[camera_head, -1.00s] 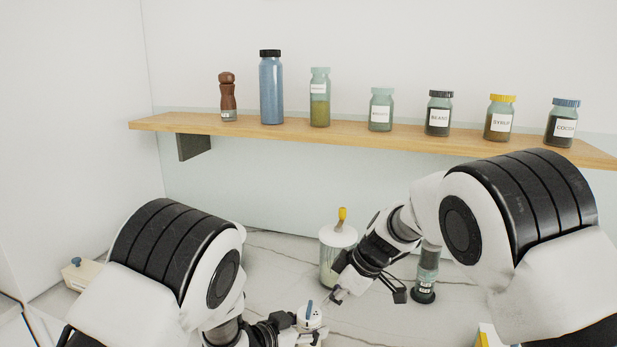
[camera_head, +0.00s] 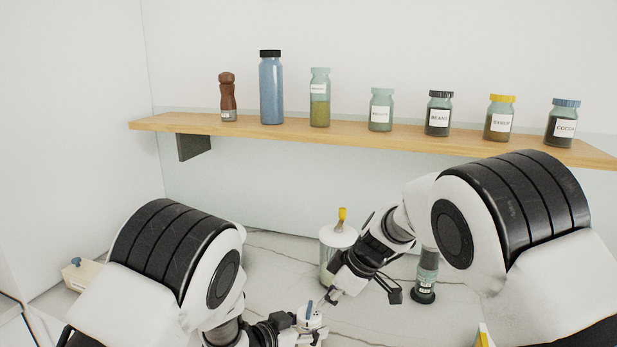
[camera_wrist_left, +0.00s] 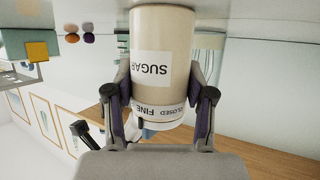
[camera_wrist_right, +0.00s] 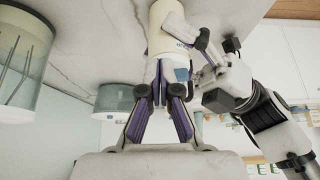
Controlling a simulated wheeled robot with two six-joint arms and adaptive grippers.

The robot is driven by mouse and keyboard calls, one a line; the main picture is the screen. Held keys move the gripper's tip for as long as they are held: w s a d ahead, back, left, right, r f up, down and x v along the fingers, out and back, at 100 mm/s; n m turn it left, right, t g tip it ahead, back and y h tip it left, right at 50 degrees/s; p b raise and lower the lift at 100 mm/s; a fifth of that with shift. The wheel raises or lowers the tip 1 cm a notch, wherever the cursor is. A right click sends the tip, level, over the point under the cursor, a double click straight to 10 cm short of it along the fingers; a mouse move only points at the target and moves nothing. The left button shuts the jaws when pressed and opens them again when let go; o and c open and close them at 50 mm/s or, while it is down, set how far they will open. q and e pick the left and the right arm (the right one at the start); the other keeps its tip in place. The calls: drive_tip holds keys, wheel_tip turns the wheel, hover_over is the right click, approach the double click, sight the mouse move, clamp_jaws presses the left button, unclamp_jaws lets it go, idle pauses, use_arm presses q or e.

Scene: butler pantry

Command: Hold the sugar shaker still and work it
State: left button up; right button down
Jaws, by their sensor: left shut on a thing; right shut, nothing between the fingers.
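The sugar shaker (camera_head: 311,321) stands on the marble counter at the bottom of the head view, its blue tab up. In the left wrist view its cream body (camera_wrist_left: 165,30) carries a SUGAR label and a ring reading CLOSED and FINE. My left gripper (camera_wrist_left: 160,82) is shut around the shaker near that ring. My right gripper (camera_head: 331,296) is shut and empty, just above and beside the shaker's top in the head view. In the right wrist view its fingertips (camera_wrist_right: 166,72) are close to the shaker (camera_wrist_right: 166,28) and the blue tab (camera_wrist_right: 182,73); contact cannot be told.
A white-lidded jar (camera_head: 338,236) with a yellow handle stands behind my right gripper. A dark-based grinder (camera_head: 425,280) stands to its right. A wooden shelf (camera_head: 350,136) with several jars runs along the wall. A cream box (camera_head: 80,274) sits at far left.

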drive_tip(key=shift+s, duration=0.25)
drive_tip(key=shift+s, duration=0.3)
drive_tip(key=shift+s+a, duration=0.25)
drive_tip(key=shift+s, duration=0.15)
drive_tip(key=shift+s+a, duration=0.1)
drive_tip(key=shift+s, duration=0.1)
idle(0.3)
drive_tip(key=shift+s+d, duration=0.15)
drive_tip(key=shift+d, duration=0.2)
wheel_tip(320, 180, up, 6)
idle(0.3)
